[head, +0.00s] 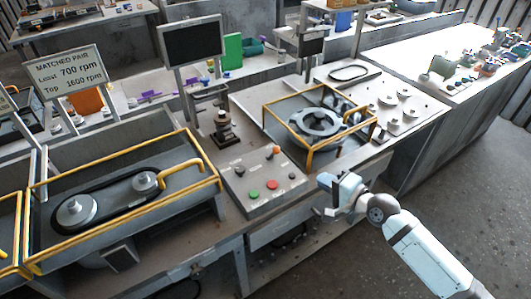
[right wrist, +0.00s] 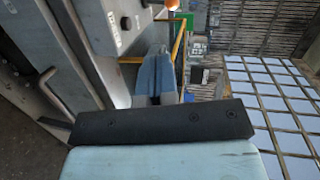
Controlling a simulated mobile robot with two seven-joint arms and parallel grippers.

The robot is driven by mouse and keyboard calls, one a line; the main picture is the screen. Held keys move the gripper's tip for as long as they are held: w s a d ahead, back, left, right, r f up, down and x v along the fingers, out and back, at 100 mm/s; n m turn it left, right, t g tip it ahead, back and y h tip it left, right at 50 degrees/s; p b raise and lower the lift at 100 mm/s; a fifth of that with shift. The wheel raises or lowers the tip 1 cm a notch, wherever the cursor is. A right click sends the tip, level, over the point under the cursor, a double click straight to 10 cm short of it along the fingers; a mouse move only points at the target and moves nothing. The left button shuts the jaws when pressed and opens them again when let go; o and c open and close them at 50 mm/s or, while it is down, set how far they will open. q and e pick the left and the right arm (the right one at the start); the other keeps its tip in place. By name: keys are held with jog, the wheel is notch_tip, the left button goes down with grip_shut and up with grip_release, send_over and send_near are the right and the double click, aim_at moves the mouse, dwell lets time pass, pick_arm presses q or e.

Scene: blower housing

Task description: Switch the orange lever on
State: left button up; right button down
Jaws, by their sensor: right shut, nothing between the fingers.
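A small orange-red knob (head: 276,150), which looks like the orange lever, stands at the back right of the sloped grey control panel (head: 240,183). Its exact tilt is too small to tell. The panel also has a green button (head: 254,193) and a red button (head: 271,184). My right gripper (head: 326,181) is shut and empty, in front and to the right of the panel, apart from the knob. Its blue fingers (right wrist: 155,72) are together in the right wrist view. My left gripper is not in view.
A yellow-railed frame (head: 310,150) around a round housing (head: 320,121) stands behind my right gripper. A yellow-railed belt bay (head: 115,195) is left of the panel. A sign (head: 72,75) stands behind it. The floor (head: 450,200) at right is clear.

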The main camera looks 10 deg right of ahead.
aim_at(279, 151)
jog(key=shift+w+r+m, duration=0.5)
jog(key=shift+w+r, duration=0.2)
jog(key=p+x, duration=0.1)
jog(key=x, duration=1.1)
jog(key=shift+w+a+r, duration=0.15)
jog(key=shift+a, duration=0.1)
jog(key=shift+x, duration=0.8)
jog(key=shift+p, duration=0.3)
